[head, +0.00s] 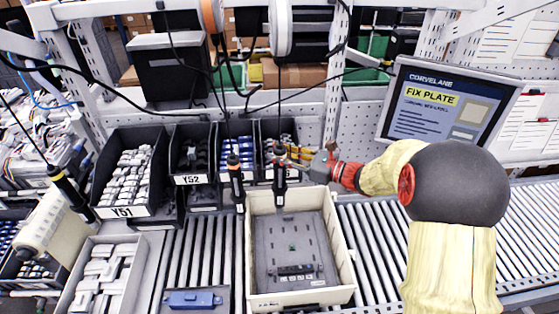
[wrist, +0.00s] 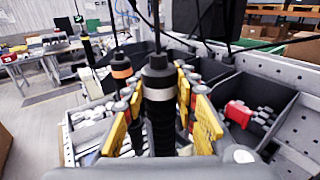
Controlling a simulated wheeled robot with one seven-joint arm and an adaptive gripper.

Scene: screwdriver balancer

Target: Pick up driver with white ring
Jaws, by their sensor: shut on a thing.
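The driver with the white ring (head: 280,171) hangs upright on a cable over the back edge of the cream tote. In the wrist view this black driver (wrist: 159,112) stands between the two yellow finger pads, with a pale ring near its top. My gripper (head: 284,153) comes from the right and is shut on the driver's body; it also shows in the wrist view (wrist: 160,95). A driver with an orange ring (head: 235,178) hangs just to the left and shows behind the held one in the wrist view (wrist: 121,70).
The cream tote (head: 348,262) with a grey plate (head: 291,245) inside stands on the roller conveyor. Dark parts bins, one marked Y52 (head: 191,180), line the back. A third driver with a yellow ring (head: 62,178) hangs at far left. A screen (head: 447,103) stands behind my arm.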

